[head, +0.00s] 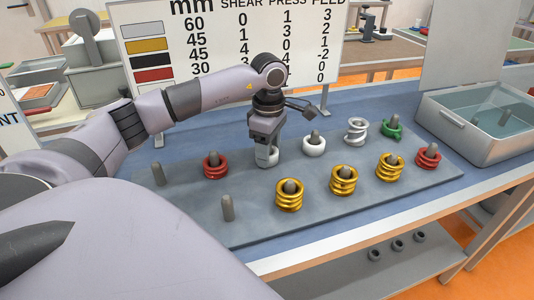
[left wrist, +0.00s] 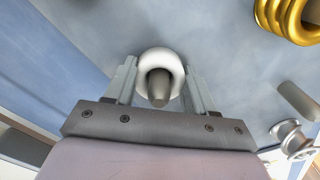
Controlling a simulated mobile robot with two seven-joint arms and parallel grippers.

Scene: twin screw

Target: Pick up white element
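A white ring-shaped element (left wrist: 146,62) sits around a grey peg (left wrist: 159,88) in the left wrist view, between the two fingers of my left gripper (left wrist: 161,78). The fingers stand on either side of it, with a small gap showing on each side. In the head view my left gripper (head: 267,157) points down over the board, and the white element there is mostly hidden by it. Another white ring (head: 314,149) sits on the peg just to the right. A white, coiled element (head: 356,131) stands farther back. My right gripper is not in view.
The grey board (head: 250,222) also holds gold coils (head: 289,200), red coils (head: 215,170) and a green one (head: 391,131). Bare pegs (head: 228,208) stand at the left. A metal bin (head: 470,140) is at the right, and a sign (head: 215,50) stands behind.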

